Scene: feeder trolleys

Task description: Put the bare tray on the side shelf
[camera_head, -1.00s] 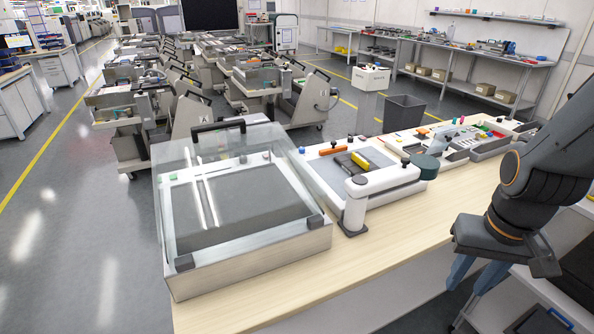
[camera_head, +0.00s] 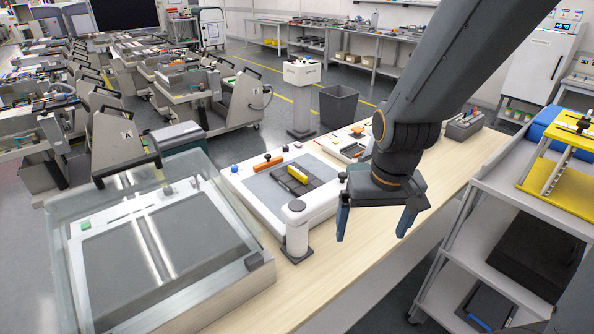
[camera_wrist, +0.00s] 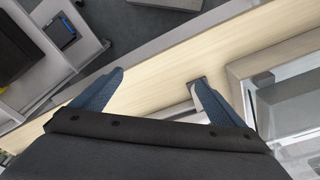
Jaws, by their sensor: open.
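My gripper (camera_head: 372,230) points down over the front part of the wooden bench, open and empty between its two blue fingers. It also shows in the wrist view (camera_wrist: 158,80), above bare bench top. A white shelf unit (camera_head: 495,190) stands at the right, beside the bench. A dark tray with a blue edge (camera_head: 486,308) lies on its lower level. It also shows at upper left in the wrist view (camera_wrist: 60,32). Dark flat pieces with a yellow bar (camera_head: 297,174) lie on a white-framed fixture (camera_head: 240,190) left of my gripper. I cannot tell which is the bare tray.
A glass-covered box (camera_head: 190,300) fills the bench's left end. A white post (camera_head: 297,235) stands between it and my gripper. A yellow frame (camera_head: 560,165) and a blue roll stand on the shelf unit's top. The bench front (camera_head: 350,275) is clear.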

